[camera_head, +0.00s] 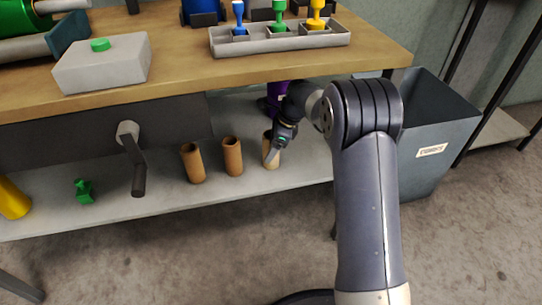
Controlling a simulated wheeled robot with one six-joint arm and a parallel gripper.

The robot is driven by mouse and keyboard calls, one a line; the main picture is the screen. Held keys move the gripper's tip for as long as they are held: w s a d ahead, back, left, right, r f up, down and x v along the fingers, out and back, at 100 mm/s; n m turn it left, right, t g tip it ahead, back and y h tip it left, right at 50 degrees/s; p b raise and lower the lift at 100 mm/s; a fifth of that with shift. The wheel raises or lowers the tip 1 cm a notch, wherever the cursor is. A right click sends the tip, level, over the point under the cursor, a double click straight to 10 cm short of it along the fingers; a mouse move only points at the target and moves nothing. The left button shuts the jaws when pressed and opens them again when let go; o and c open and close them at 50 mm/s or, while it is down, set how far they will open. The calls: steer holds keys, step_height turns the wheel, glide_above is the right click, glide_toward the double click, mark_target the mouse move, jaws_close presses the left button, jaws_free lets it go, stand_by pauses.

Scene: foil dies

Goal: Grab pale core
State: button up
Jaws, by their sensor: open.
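The pale core (273,159) is an upright tan tube on the lower shelf, the rightmost and lightest of three tubes in a row. My gripper (269,157) is open at this core, coming from the upper right, with a finger in front of its side. The gripper hides part of the core. I cannot tell whether the fingers touch it or whether both sides are straddled. Two browner cores, the middle one (232,157) and the left one (192,164), stand upright to the left, apart from the gripper.
The lower shelf (230,190) lies under the wooden bench top (190,84). A crank handle (136,165) hangs from the bench front. A small green object (84,191) and a yellow cylinder (12,199) are at left. A purple object (277,95) is behind my gripper. A grey bin (432,130) stands right.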

steer(key=shift+f, duration=0.1)
steer(key=shift+c, duration=0.3)
steer(key=c, duration=1)
